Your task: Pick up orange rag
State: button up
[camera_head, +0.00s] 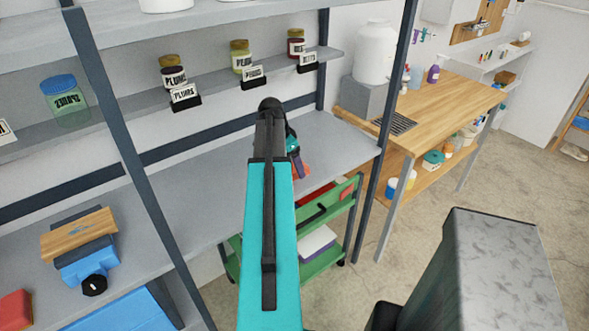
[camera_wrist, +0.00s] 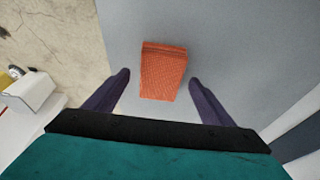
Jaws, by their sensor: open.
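The orange rag (camera_wrist: 163,72) is a folded, textured piece of cloth lying on a grey shelf surface. In the wrist view it sits between and just beyond the two fingertips of my gripper (camera_wrist: 159,80). The fingers are dark purple, spread wide, with nothing between them touching. I cannot tell the height of the fingers above the shelf. In the head view a bit of the orange rag (camera_head: 301,170) shows beside my gripper (camera_head: 294,152), mostly hidden by my teal arm.
The grey shelf (camera_head: 190,195) has upright posts and a higher shelf with labelled jars (camera_head: 173,72). A green cart (camera_head: 325,262) stands below. A wooden bench (camera_head: 450,100) with a white container (camera_head: 375,50) is at right. Shelf space left of my arm is clear.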

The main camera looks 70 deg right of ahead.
jog(key=shift+x, duration=0.85)
jog(key=shift+c, duration=0.3)
jog(key=c, duration=1.1)
